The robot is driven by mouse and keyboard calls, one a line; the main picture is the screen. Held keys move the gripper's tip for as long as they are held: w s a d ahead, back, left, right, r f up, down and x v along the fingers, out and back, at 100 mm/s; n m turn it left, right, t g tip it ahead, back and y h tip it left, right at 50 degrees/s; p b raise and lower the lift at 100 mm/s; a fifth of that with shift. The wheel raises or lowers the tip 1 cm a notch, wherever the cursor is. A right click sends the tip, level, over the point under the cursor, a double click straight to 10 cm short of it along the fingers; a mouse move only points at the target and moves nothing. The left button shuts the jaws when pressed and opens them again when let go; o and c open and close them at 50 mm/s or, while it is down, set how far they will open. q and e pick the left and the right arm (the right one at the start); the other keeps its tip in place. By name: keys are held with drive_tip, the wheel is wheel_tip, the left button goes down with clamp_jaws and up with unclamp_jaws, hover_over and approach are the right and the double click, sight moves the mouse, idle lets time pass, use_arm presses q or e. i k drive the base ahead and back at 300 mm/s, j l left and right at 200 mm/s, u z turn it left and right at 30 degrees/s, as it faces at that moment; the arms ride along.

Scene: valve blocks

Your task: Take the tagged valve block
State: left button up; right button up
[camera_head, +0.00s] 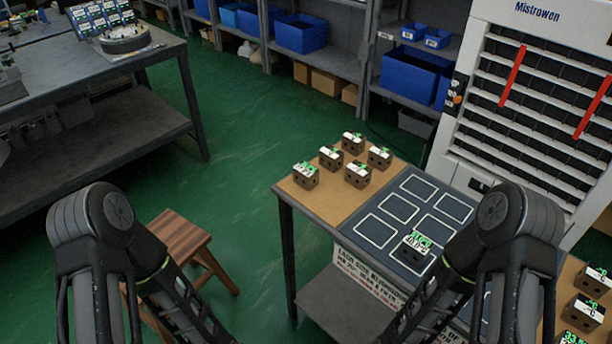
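Several dark valve blocks with white labels and green marks stand on the tan part of the table (318,210). They include a front left block (306,176), a back block (352,144), a right block (379,158), a middle block (330,158) and a front block (357,175). One more block (416,251) sits on the dark mat with white outlined squares, and its white label shows larger green and dark marks. I cannot read the labels surely or tell which block is the tagged one. My forearms reach down past the bottom edge, and both grippers are out of view.
More labelled blocks (583,312) stand on a tan surface at lower right. A wooden stool (180,240) stands left of the table. A white slatted cabinet (530,110) and shelves with blue bins (300,34) stand behind. Several mat squares (398,208) are empty.

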sight(305, 175)
drive_tip(key=i+j, duration=0.1)
drive_tip(key=j, duration=0.25)
drive_tip(key=i+j, duration=0.1)
drive_tip(key=j, duration=0.25)
drive_tip(key=i+j, duration=0.1)
drive_tip(key=j, duration=0.25)
drive_tip(key=i+j, duration=0.1)
drive_tip(key=j, duration=0.25)
drive_tip(key=i+j, duration=0.15)
drive_tip(key=j, duration=0.2)
drive_tip(key=j+z, duration=0.1)
drive_tip(key=z, duration=2.05)
